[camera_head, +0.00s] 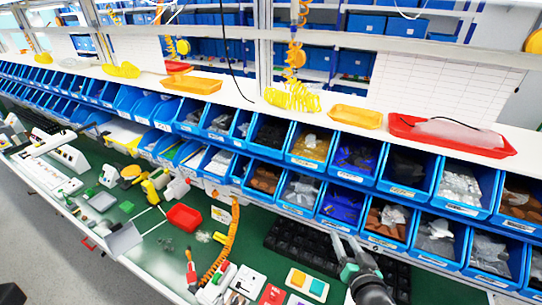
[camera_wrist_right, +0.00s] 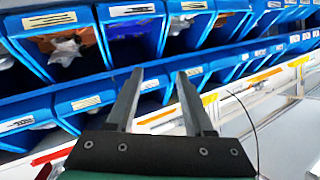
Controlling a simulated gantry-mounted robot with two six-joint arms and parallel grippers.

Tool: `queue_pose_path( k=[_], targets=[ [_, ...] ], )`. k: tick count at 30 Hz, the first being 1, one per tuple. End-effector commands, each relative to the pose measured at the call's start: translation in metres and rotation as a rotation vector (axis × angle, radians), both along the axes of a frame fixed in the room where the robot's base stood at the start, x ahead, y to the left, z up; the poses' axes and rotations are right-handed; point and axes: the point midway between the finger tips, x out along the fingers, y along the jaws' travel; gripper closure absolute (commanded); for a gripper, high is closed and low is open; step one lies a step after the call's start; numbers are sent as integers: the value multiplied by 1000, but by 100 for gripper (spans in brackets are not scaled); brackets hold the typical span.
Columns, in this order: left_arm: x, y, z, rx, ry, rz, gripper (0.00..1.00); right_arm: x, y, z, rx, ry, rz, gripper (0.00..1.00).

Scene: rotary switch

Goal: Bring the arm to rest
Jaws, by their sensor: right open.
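My right gripper (camera_head: 345,240) is in the lower right part of the head view, over the green table (camera_head: 150,255) and in front of the blue bins. In the right wrist view its two dark fingers (camera_wrist_right: 158,75) are apart with nothing between them, and bins fill the background. A white switch box (camera_head: 307,284) with coloured buttons lies left of my right arm. Other small boxes, including a red one (camera_head: 271,295), lie beside it. I cannot tell which is the rotary switch. My left gripper cannot be made out.
Two rows of filled blue bins (camera_head: 355,160) run along the back of the table. A black keyboard-like tray (camera_head: 292,244) lies beside my right gripper. An orange coiled cord (camera_head: 226,248) hangs near a red bin (camera_head: 184,217).

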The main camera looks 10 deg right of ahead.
Motion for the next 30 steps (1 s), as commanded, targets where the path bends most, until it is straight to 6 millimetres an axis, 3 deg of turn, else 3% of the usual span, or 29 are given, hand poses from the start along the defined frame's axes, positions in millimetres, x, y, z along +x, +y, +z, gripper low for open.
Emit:
queue_pose_path(
  k=[1,5,8,12,15,18,21,27,30],
  targets=[
    [0,0,4,0,0,0,50,10,8,48,-10,-87,20,48],
    [0,0,8,0,0,0,50,19,27,162,-43,-309,71,48],
    [0,0,12,0,0,0,50,8,42,251,-77,-487,105,48],
    [0,0,16,0,0,0,50,-32,61,367,-135,-745,144,48],
    [0,0,17,0,0,0,50,-75,71,434,-188,-923,158,48],
    [0,0,17,0,0,0,50,-118,75,476,-252,-1064,155,48],
    [0,0,17,0,0,0,50,-150,78,491,-333,-1145,144,48],
    [0,0,15,0,0,0,50,-151,79,490,-417,-1142,128,48],
    [0,0,2,0,0,0,50,-151,79,477,-416,-1141,128,48]
  ],
)
